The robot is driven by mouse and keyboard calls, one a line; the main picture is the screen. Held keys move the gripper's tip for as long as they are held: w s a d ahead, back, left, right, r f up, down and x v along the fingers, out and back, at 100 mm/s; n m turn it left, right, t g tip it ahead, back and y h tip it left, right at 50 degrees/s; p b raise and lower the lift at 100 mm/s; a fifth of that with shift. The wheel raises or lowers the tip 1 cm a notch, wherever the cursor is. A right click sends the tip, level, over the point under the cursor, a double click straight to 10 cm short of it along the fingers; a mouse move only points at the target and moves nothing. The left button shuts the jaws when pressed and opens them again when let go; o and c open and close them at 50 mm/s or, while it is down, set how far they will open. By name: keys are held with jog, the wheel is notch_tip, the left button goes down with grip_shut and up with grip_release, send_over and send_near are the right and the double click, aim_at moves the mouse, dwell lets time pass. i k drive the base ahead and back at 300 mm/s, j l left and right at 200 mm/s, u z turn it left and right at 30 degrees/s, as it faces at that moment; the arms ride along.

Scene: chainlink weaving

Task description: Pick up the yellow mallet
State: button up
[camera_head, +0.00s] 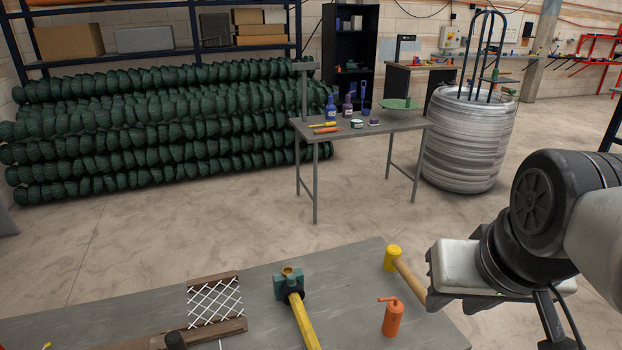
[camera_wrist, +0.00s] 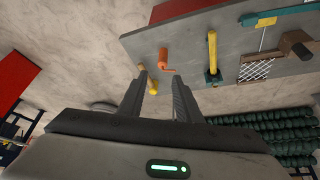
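The yellow mallet, with a yellow head (camera_head: 392,258) and a wooden handle, lies on the grey table near its far right corner. In the head view, my gripper (camera_head: 430,287) covers the handle's near end. In the wrist view, the mallet's yellow head (camera_wrist: 154,91) shows between my fingers, and its handle runs beside and partly behind the left finger. My gripper (camera_wrist: 158,76) is open, with nothing between the fingertips that I can see held. It appears above the mallet; the exact gap is unclear.
An orange tool (camera_head: 393,318) stands near the mallet. A teal-headed hammer with a yellow handle (camera_head: 303,320) lies to the left. A wooden frame with white mesh (camera_head: 215,301) lies farther left. Bare tabletop (camera_head: 345,275) lies between hammer and mallet. A second table (camera_head: 400,122) stands behind.

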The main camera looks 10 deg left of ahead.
aim_at(393, 262)
jog(key=u, duration=1.45)
jog(key=k+j+u, duration=0.1)
jog(key=k+u, duration=0.4)
jog(key=i+z, duration=0.1)
jog(key=z, duration=1.7)
jog(key=i+l+u, duration=0.4)
jog(key=l, duration=0.2)
jog(key=i+l+u, duration=0.2)
jog(key=l+u, duration=0.2)
jog(key=l, duration=0.25)
jog(key=i, duration=0.05)
